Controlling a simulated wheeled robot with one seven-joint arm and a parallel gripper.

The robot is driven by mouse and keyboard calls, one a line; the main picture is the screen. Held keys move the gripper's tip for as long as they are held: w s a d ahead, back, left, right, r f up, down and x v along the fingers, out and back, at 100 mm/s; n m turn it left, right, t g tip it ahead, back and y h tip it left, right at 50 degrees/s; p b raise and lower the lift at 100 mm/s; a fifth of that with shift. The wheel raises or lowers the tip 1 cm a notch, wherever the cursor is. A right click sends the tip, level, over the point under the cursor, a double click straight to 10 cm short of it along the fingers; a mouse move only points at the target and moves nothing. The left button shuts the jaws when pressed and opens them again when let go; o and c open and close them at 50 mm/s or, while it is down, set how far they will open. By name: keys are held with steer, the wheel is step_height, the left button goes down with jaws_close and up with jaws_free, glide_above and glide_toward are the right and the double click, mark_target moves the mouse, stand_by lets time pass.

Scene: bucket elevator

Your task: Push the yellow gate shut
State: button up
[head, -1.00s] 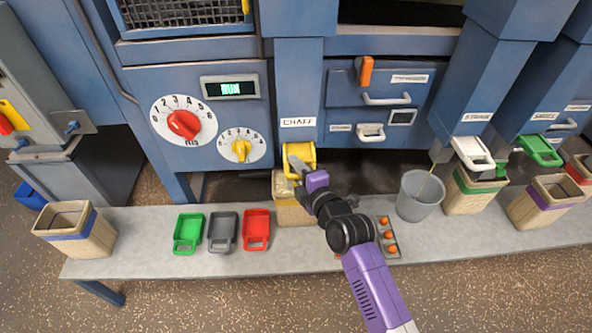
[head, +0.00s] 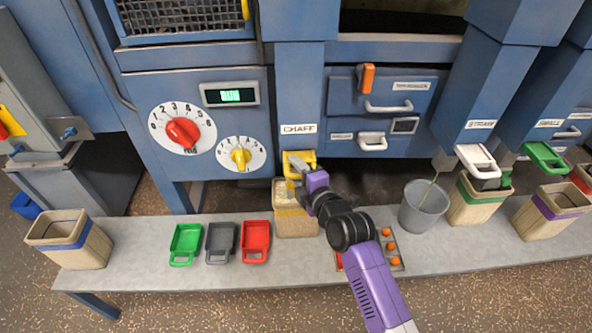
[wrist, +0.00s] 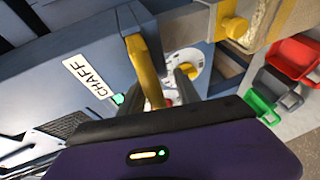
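The yellow gate (head: 305,158) sits at the foot of the blue chute labelled CHAFF. Only a short part of it shows below the chute, and my gripper covers some of it. My gripper (head: 297,170) is at the gate's front, touching or very close. In the wrist view the gate's yellow bar (wrist: 143,72) stands just ahead of my gripper (wrist: 165,85), beside grey finger parts. Whether the fingers are closed, or hold the bar, I cannot tell.
A woven bin (head: 294,222) with pale contents stands under the chute. A grey bucket (head: 423,207) and a tray with orange balls (head: 392,250) are to the right.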

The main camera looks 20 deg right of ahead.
steer(key=shift+r, duration=0.1)
steer(key=b+v, duration=0.1)
steer(key=v, duration=0.6)
steer(key=shift+s, duration=0.4)
steer(key=shift+r, duration=0.1)
